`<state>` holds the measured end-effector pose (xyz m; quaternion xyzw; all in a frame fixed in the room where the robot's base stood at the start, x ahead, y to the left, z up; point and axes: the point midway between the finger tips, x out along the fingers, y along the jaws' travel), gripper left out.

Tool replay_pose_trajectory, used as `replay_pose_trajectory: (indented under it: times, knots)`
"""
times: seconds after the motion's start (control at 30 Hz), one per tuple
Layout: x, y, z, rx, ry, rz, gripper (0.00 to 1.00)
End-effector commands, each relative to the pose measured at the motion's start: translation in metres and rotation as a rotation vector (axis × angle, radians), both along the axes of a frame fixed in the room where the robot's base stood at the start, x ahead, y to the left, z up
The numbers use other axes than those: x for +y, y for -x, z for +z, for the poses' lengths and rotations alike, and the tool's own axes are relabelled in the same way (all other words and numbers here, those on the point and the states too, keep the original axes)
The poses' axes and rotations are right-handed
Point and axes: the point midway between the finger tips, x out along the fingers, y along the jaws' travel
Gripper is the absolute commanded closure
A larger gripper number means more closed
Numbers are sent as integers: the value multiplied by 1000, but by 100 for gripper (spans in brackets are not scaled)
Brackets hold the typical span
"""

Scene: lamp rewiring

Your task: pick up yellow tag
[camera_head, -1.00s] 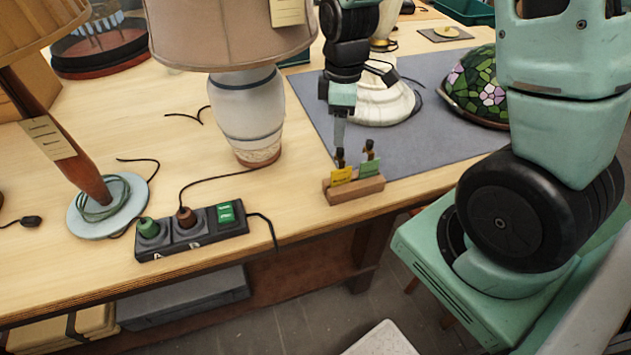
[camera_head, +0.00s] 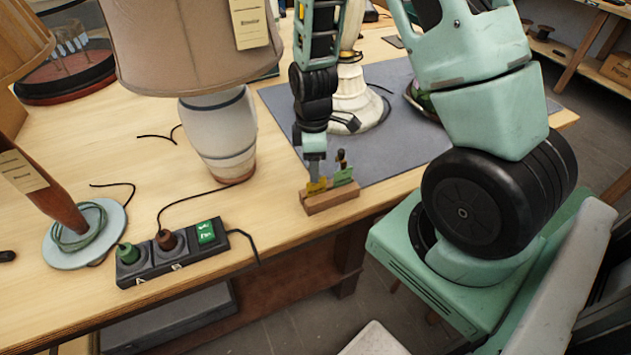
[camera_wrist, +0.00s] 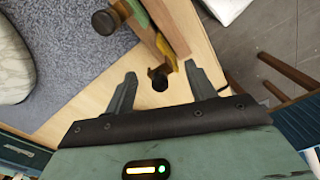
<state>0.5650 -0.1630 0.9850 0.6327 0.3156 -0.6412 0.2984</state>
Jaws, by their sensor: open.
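The yellow tag (camera_head: 316,187) stands in a small wooden block (camera_head: 332,200) near the table's front edge, beside a green tag (camera_head: 343,177). In the head view my gripper (camera_head: 315,170) points down right at the yellow tag and partly hides its top. In the wrist view my gripper (camera_wrist: 160,72) is open. The dark clip of the yellow tag (camera_wrist: 167,48) lies between its fingers, with a gap on each side. The green tag (camera_wrist: 137,13) and its clip are farther off, outside the fingers.
A grey mat (camera_head: 400,135) lies behind the block, with a white lamp base (camera_head: 355,105) on it. A power strip (camera_head: 185,255) and a large shaded lamp (camera_head: 218,135) stand to the left. The table's front edge is close to the block.

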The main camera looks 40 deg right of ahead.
Motion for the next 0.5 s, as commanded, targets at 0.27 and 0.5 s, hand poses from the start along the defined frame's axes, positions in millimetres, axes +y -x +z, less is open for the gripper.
replay_pose_trajectory:
  times: [0.27,0.5]
  knots:
    - [0,0,0,0,0,0,78]
    - [0,0,0,-1,1,0,90]
